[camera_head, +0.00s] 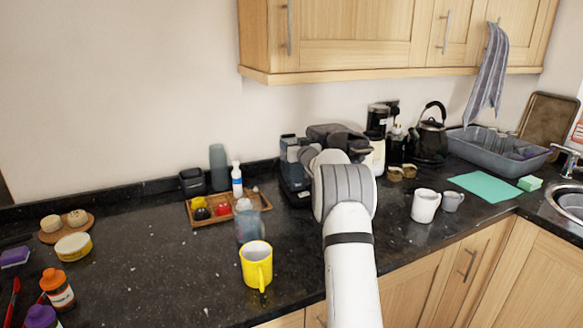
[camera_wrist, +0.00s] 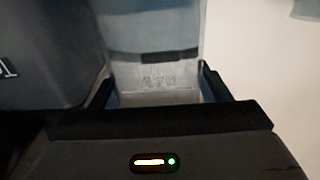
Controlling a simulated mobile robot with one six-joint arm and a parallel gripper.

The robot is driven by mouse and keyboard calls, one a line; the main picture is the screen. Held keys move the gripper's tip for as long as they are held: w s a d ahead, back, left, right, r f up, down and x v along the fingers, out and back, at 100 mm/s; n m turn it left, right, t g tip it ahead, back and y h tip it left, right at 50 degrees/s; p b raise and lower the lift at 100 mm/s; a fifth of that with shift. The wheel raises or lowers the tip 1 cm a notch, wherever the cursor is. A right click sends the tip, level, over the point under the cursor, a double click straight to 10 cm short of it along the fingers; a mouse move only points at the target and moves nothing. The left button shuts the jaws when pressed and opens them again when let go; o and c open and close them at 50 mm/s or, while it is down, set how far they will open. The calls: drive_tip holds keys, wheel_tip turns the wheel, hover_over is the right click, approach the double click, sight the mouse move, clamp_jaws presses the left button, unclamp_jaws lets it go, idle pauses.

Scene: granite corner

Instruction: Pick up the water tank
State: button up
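The water tank (camera_wrist: 155,65) is a clear, pale box in the middle of the wrist view. It stands beside a dark machine body (camera_wrist: 45,55) with light lettering on its left. My gripper (camera_wrist: 158,92) has one dark finger on each side of the tank's near end. The fingers look very close to its sides, but I cannot tell whether they press on it. In the head view, the dark coffee machine (camera_head: 290,165) stands against the back wall. My arm hides its right part, my fingers and most of the tank there.
A wooden tray (camera_head: 203,219) with small items, a clear bluish jug (camera_head: 248,226) and a yellow mug (camera_head: 257,266) stand left of my arm. A white mug (camera_head: 424,206) stands right. A black kettle (camera_head: 431,141) is behind. Wall cabinets (camera_head: 365,35) hang above.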

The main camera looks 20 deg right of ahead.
clamp_jaws()
idle(0.6)
drive_tip(key=shift+r, duration=0.2)
